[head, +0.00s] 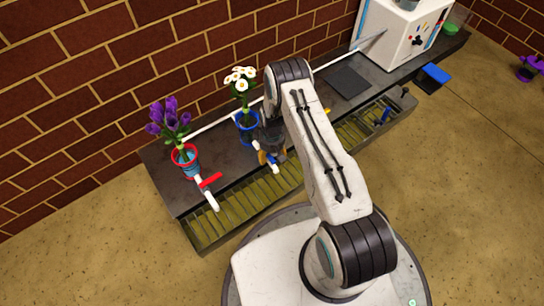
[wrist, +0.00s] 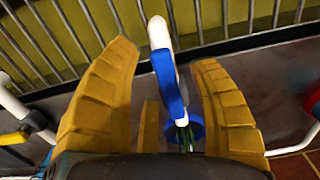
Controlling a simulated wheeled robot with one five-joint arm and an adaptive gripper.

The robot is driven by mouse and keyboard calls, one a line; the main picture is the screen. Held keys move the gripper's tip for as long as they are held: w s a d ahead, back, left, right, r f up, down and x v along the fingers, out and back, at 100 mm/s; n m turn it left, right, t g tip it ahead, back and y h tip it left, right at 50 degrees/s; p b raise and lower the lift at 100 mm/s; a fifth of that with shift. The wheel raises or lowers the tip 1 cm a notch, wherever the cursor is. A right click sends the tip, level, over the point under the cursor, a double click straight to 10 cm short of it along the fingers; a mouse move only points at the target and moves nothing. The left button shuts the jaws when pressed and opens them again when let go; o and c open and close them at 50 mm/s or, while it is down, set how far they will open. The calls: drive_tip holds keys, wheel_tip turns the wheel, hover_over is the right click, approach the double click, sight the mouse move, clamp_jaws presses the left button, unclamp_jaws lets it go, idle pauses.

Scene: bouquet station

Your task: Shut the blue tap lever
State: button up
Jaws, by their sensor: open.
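The blue tap lever (wrist: 168,82) lies roughly along its white pipe (wrist: 158,30) in the wrist view. In the head view, part of the blue lever (head: 270,159) shows beside my gripper. My gripper (wrist: 165,56) is open, with one yellow finger on each side of the lever. A gap shows between the lever and the left finger; whether the right finger touches it I cannot tell. In the head view my gripper (head: 272,156) is over the blue tap, partly hidden by my arm. Nothing is held.
A blue vase (head: 247,127) with white flowers stands behind the tap. To the left, a red tap lever (head: 210,180) lies across its pipe before a red-rimmed vase (head: 187,160) of purple flowers. A slatted trough (head: 240,203) runs along the front. A yellow lever (wrist: 14,138) shows at wrist-view left.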

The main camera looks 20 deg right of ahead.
drive_tip(key=shift+o, duration=0.3)
clamp_jaws()
idle(0.4)
